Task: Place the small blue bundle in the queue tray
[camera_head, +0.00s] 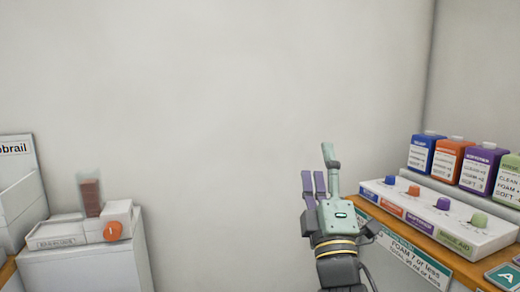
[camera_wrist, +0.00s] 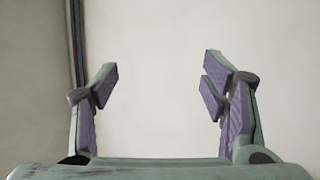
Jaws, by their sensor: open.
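My gripper (camera_head: 322,172) is raised in front of the bare wall, to the left of the shelf at right. In the wrist view my gripper (camera_wrist: 160,90) has its purple-padded fingers wide apart, with nothing between them. No blue bundle and no queue tray can be made out in either view.
At right, a wooden shelf (camera_head: 428,243) bears a white dispenser panel (camera_head: 440,212) with coloured knobs. Behind it stand blue (camera_head: 420,155), orange (camera_head: 450,160) and purple (camera_head: 484,168) bottles, among others. At left, a white device (camera_head: 85,228) with an orange knob stands on a white cabinet (camera_head: 95,268).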

